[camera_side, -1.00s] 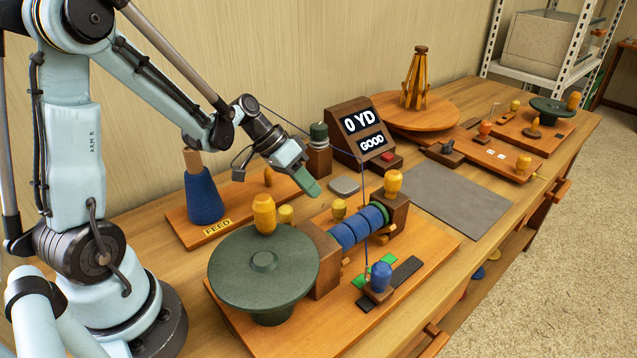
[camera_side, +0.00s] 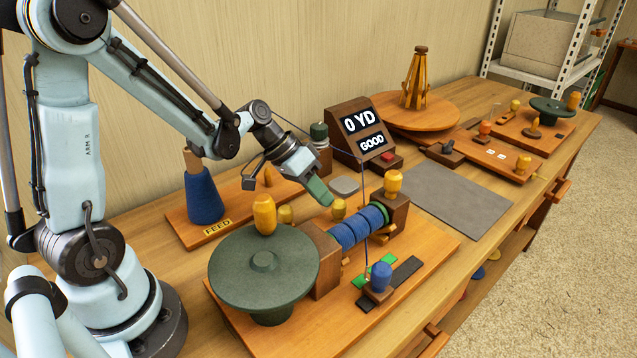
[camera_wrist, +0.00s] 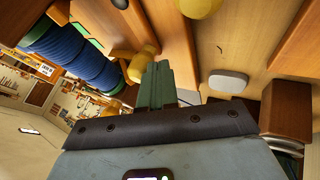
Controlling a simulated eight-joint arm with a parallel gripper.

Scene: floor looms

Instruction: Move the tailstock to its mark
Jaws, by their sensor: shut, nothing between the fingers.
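The tailstock appears to be the wooden block (camera_side: 392,213) at the right end of the blue-wound bobbin (camera_side: 358,230), with a yellow knob (camera_side: 393,181) on top. The bobbin also shows at upper left in the wrist view (camera_wrist: 75,52). My gripper (camera_side: 324,196) is shut and empty, above the winder's back edge. A smaller yellow knob (camera_side: 338,207) stands just beyond its tips in the side view. In the wrist view a yellow knob (camera_wrist: 140,63) lies just left of the shut fingers (camera_wrist: 160,75); I cannot tell if they touch. I cannot make out the tailstock's mark.
A dark green wheel (camera_side: 262,268) and a tall yellow knob (camera_side: 264,214) stand at the winder's left. The FEED spool (camera_side: 204,195) and counter box (camera_side: 360,130) stand behind. A bare grey mat (camera_side: 445,200) lies right.

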